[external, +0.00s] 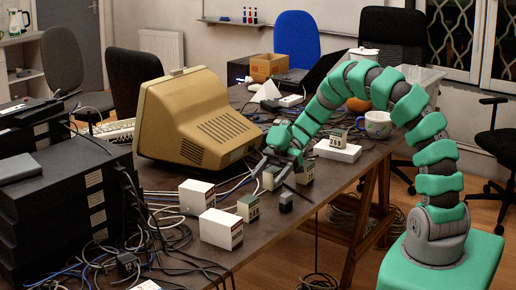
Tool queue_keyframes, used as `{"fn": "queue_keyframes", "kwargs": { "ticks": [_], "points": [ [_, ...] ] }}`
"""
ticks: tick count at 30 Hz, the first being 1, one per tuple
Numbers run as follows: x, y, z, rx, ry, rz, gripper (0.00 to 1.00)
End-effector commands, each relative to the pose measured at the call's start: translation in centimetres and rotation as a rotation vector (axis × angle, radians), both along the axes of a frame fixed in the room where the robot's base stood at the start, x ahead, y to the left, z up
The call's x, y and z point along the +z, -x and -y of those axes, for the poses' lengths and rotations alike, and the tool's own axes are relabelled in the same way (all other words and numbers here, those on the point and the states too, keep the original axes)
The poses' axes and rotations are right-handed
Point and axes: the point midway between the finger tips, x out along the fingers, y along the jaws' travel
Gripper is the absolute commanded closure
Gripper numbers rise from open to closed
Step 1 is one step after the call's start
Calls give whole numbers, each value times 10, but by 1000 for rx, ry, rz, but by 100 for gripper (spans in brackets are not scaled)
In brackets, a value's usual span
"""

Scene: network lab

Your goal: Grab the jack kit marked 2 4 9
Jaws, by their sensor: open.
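Several small jack kit boxes with dark marked faces stand on the table (210,262). One is a grey-green box (248,207) in the middle. Another box (304,173) stands just right of my gripper (272,176), and a pale box (271,179) stands at or just behind its fingers. A further box (338,138) sits on a white box. A dark one (126,264) is at the front left. The marks are too small to read surely, so I cannot tell which is 2 4 9. My gripper is open, pointing down low over the table.
White boxes (196,197) and (221,229) stand left of the gripper. A small dark block (286,202) is near the table edge. A beige monitor (195,120) stands behind. Cables (160,235) tangle at the left, beside black stacked equipment (65,200). A mug (378,125) is at the right.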

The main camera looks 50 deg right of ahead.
Motion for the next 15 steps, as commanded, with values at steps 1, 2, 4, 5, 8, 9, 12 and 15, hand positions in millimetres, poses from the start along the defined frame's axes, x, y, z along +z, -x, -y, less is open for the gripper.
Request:
{"fn": "queue_keyframes", "kwargs": {
  "ticks": [1, 2, 4, 5, 8, 9, 12, 15],
  "points": [
    [-5, 1, -9, 2, -1, -2, 38],
    [-7, 1, -13, 3, -1, -2, 38],
    [-11, 1, -24, 2, -1, -1, 38],
    [-13, 1, -28, 1, 0, 1, 38],
    [-19, 1, -41, 2, 3, 2, 38],
    [-21, 1, -46, 2, 3, 2, 38],
    [-25, 1, -56, 1, 2, 2, 38],
    [-26, 1, -61, -1, 1, 1, 38]
  ]
}}
